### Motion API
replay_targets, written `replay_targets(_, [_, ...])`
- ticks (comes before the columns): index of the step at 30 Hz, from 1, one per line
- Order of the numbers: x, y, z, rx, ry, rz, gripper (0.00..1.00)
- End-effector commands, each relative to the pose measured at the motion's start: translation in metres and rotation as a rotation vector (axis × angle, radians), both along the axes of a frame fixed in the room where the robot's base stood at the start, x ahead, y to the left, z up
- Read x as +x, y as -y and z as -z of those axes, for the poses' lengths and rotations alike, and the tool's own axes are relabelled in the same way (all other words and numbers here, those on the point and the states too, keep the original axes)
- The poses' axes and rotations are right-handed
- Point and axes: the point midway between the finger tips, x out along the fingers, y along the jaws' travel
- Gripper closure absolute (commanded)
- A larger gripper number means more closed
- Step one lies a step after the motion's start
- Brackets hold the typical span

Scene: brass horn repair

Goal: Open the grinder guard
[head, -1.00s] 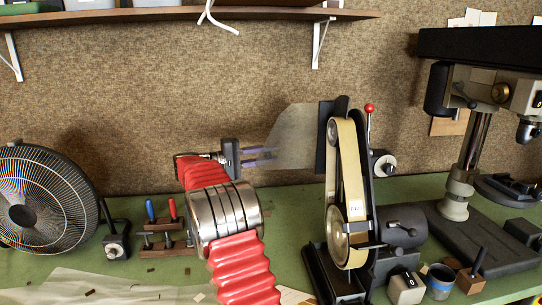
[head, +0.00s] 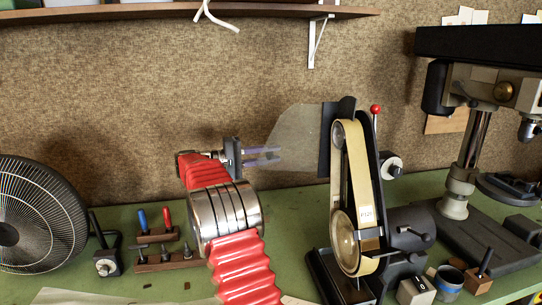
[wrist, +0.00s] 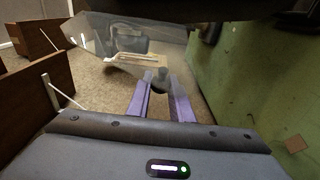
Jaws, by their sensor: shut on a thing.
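The belt grinder (head: 352,200) stands on the green bench with a tan belt running upright. Its clear guard (head: 300,132) stands out to the left from a dark upright plate beside the belt. My gripper (head: 268,156) is at the guard's left edge with its purple fingers closed there. In the wrist view the guard (wrist: 120,38) spans the top of the picture, and a dark knob (wrist: 160,82) sits between the fingertips of my gripper (wrist: 161,88). The exact contact with the knob is small and partly hidden.
A black fan (head: 35,215) stands at the left, beside small tools in wooden racks (head: 165,255). A drill press (head: 475,130) stands at the right. Small pots and blocks (head: 448,277) lie near the grinder's base. A shelf (head: 150,14) hangs above.

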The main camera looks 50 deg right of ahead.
Motion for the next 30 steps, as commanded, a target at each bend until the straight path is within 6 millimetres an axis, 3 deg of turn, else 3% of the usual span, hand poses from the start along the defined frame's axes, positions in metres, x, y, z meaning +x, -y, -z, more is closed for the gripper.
replay_targets(6, [0.002, 0.000, 0.006, 0.009, -0.005, -0.004, 1.00])
replay_targets(7, [0.002, 0.001, 0.006, 0.009, -0.005, -0.004, 0.78])
replay_targets(14, [-0.002, 0.004, 0.003, 0.005, -0.003, 0.004, 0.62])
replay_targets(23, [-0.003, 0.004, 0.001, 0.001, 0.000, 0.008, 0.62])
replay_targets(30, [0.007, -0.013, 0.001, 0.001, 0.000, 0.008, 0.62])
